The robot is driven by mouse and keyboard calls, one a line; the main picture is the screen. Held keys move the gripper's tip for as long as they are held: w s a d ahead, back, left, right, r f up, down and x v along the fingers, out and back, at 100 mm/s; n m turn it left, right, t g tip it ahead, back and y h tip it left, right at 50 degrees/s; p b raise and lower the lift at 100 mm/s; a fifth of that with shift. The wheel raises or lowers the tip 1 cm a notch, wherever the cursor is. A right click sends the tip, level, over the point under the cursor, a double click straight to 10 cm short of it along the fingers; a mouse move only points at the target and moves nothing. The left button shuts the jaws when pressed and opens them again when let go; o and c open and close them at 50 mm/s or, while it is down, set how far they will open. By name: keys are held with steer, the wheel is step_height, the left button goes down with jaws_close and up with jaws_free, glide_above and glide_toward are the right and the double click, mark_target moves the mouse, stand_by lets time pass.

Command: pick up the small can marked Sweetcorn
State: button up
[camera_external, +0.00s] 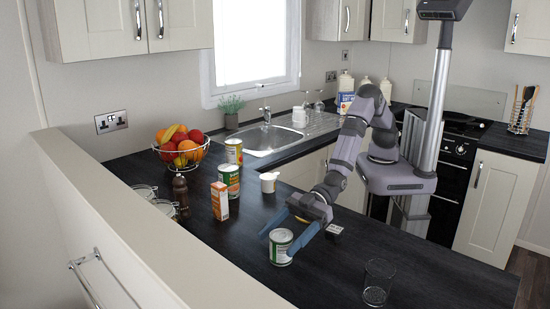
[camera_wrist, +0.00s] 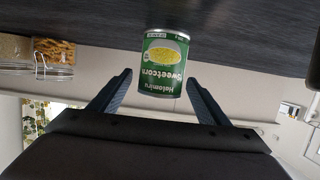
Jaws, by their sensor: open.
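The small Sweetcorn can (camera_external: 281,247) stands upright on the dark counter, green and white with a silver lid. In the wrist view the can (camera_wrist: 164,64) appears upside down, its label reading "Sweetcorn" and facing the camera. My gripper (camera_external: 285,243) is open, with its blue fingers low over the counter on either side of the can. In the wrist view the fingertips of my gripper (camera_wrist: 159,75) point toward the can, and a gap shows between each finger and the can. The exact depth of the fingers around it is hard to tell.
A clear glass (camera_external: 377,283) stands to the right. An orange carton (camera_external: 220,201), a larger can (camera_external: 229,180), another can (camera_external: 234,152), a white mug (camera_external: 268,183) and a pepper mill (camera_external: 181,194) stand farther back. A fruit bowl (camera_external: 181,156) is beyond. A low wall (camera_external: 130,225) borders the counter.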

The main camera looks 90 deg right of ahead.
steer(key=c, duration=1.3)
steer(key=shift+r, duration=0.1)
steer(key=shift+r, duration=0.15)
step_height(320, 180, up, 10)
steer(key=shift+f+b, duration=0.15)
steer(key=shift+b, duration=0.75)
